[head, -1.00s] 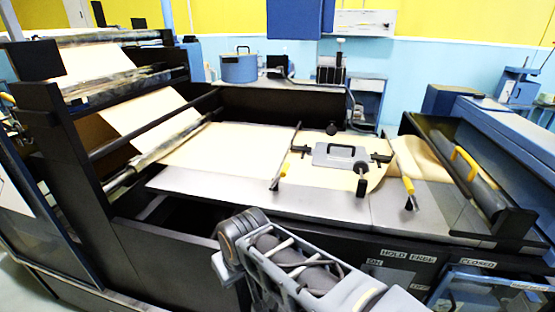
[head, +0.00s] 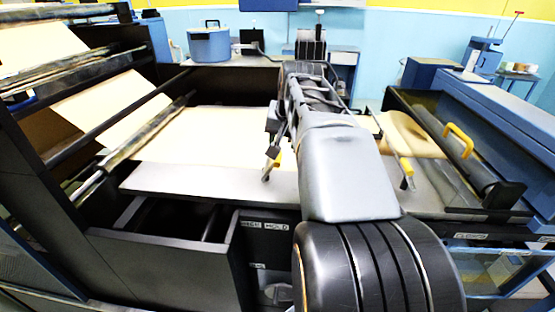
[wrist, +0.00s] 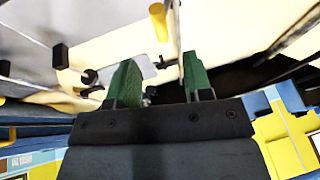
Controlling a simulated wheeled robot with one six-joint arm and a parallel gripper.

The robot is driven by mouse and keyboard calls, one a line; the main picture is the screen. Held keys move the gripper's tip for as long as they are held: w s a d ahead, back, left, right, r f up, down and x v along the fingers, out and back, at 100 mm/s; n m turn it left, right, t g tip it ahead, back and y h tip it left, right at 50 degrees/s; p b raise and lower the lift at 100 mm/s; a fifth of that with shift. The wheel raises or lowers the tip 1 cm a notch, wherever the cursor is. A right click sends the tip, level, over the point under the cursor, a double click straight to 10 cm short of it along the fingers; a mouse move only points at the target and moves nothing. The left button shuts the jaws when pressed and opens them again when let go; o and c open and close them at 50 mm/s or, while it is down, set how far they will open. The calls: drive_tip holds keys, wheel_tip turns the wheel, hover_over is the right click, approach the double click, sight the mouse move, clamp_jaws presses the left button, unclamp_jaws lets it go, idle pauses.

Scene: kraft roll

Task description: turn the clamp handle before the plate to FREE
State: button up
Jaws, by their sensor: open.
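My arm stretches over the paper bed in the head view and covers the plate and the clamp handle before it. My gripper's fingertips are hidden there too. In the wrist view my gripper (wrist: 160,82) is open, its two green fingers apart with nothing seen held between them. A grey plate (wrist: 146,67) shows beside and behind the left finger. A black knob (wrist: 60,57) stands left of the fingers. I cannot tell for sure whether it is the clamp handle, or whether it points to HOLD or FREE.
A yellow-gripped lever (head: 277,161) stands left of my arm and another (head: 405,166) stands right of it. A yellow handle (head: 459,140) sits on the right-hand cover. The sheet (head: 215,138) left of my arm is clear. A HOLD label (head: 277,226) shows on the front panel.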

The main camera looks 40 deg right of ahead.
sight(278, 159)
drive_tip(key=x, duration=1)
drive_tip(key=shift+f, duration=0.1)
drive_tip(key=shift+c, duration=0.3)
clamp_jaws()
